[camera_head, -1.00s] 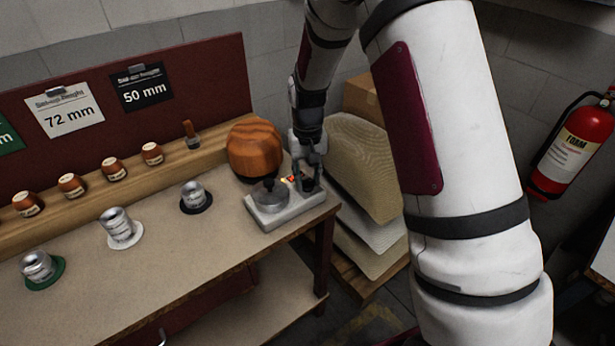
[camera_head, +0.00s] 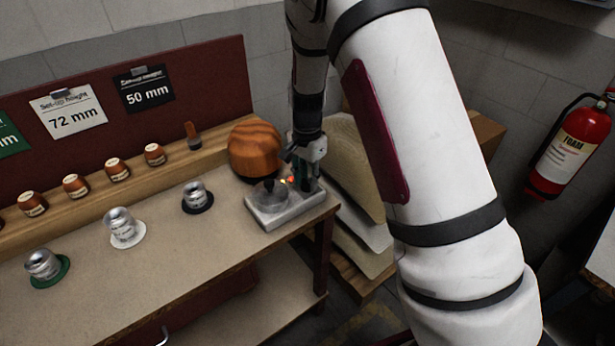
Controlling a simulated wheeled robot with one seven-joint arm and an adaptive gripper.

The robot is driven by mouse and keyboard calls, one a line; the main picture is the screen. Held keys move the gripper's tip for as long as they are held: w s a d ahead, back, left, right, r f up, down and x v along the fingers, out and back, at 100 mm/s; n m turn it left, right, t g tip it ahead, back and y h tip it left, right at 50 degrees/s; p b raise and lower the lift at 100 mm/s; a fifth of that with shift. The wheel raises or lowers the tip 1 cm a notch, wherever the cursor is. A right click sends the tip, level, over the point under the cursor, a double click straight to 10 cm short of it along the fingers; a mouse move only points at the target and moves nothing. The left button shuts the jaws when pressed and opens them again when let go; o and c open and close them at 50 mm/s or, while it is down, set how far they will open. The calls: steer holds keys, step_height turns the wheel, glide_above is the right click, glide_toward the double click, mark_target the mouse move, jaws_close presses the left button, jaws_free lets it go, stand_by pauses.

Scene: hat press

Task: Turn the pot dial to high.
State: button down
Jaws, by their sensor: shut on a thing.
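The pot unit (camera_head: 275,217) is a light grey box at the right end of the bench, with a round lidded metal pot (camera_head: 269,193) on its left part. Small red and yellow marks or lights (camera_head: 287,181) show on its top, right of the pot. My gripper (camera_head: 305,183) points down over the right end of the box and is shut on the dial there. The dial is mostly hidden by my fingers, so its setting cannot be read.
A round wooden block (camera_head: 255,148) stands just behind the pot unit. Several metal pieces on coloured bases, such as the black-based one (camera_head: 197,197), stand along the bench (camera_head: 170,260). Stacked pale sheets (camera_head: 357,165) are at the right, and a fire extinguisher (camera_head: 571,150) hangs on the wall.

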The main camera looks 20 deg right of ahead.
mark_target(307, 181)
steer(key=shift+m, duration=1.1)
steer(key=c, duration=1.2)
jaws_free()
steer(key=shift+c, duration=0.2)
steer(key=shift+r, duration=0.1)
step_height(307, 181, up, 12)
